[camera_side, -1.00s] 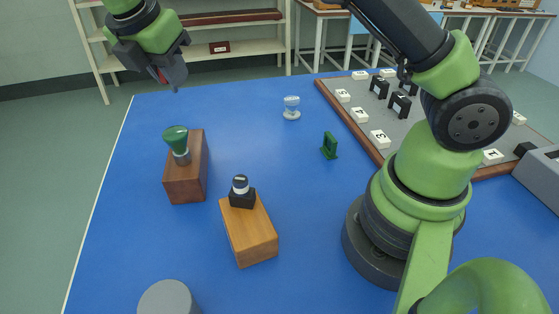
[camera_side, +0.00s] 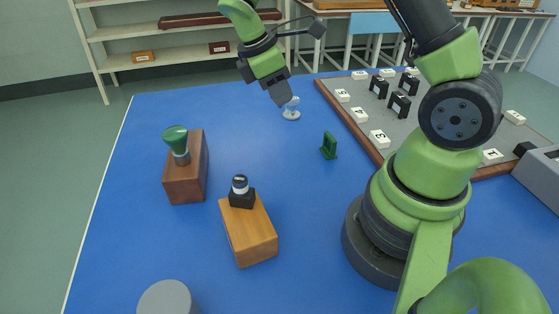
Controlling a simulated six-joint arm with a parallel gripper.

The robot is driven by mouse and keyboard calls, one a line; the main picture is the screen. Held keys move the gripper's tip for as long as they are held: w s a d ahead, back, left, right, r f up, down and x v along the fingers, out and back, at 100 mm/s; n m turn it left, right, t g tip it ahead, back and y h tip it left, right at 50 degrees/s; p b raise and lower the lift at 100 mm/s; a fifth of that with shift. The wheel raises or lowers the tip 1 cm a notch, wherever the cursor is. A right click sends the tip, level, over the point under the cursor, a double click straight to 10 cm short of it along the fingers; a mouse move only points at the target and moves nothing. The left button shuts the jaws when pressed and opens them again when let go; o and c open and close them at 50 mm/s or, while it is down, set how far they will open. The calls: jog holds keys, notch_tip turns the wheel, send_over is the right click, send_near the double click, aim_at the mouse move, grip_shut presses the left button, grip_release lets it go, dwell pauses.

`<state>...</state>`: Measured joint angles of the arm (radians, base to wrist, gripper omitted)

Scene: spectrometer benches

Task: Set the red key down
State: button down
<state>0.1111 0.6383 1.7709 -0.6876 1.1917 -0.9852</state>
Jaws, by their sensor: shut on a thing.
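My gripper (camera_side: 280,97) is above the back middle of the blue table, pointing down and tilted. Its jaws are shut. The red key itself does not show now; the jaws hide it. A trace of red showed at the jaws in the earlier frame. Just past the fingertips is a small clear glass piece (camera_side: 291,112) on the table, partly covered by the gripper. I cannot tell how high the gripper is above the table.
A green upright piece (camera_side: 329,147) stands right of centre. A dark block (camera_side: 185,182) with a green knob and a lighter wooden block (camera_side: 250,237) stand left. A grey board (camera_side: 432,135) with numbered tiles lies right. A grey cylinder (camera_side: 168,299) is in front. The blue table's left-back area is clear.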

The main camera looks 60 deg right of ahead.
notch_tip(320, 180, down, 14)
jog(key=shift+f, duration=0.1)
dwell(0.4)
jog(key=c, duration=1.1)
grip_release()
jog(key=shift+f, duration=0.1)
jog(key=shift+c, duration=0.2)
jog(key=v, duration=1.2)
jog(key=s+a+r+m+t+y, duration=0.1)
jog(key=s+a+r+m+t, duration=0.15)
jog(key=r, duration=0.35)
jog(key=s+a+r+m+t+y, duration=0.1)
jog(key=s+r+m+t, duration=0.15)
jog(key=r, duration=0.45)
jog(key=s+a+r+m+t+y, duration=0.1)
jog(key=s+a+r+m+t, duration=0.1)
jog(key=s, duration=0.4)
jog(key=s+a+r+m+t+y, duration=0.2)
jog(key=s+r+m+t, duration=0.1)
jog(key=s+m, duration=0.3)
jog(key=shift+r, duration=0.45)
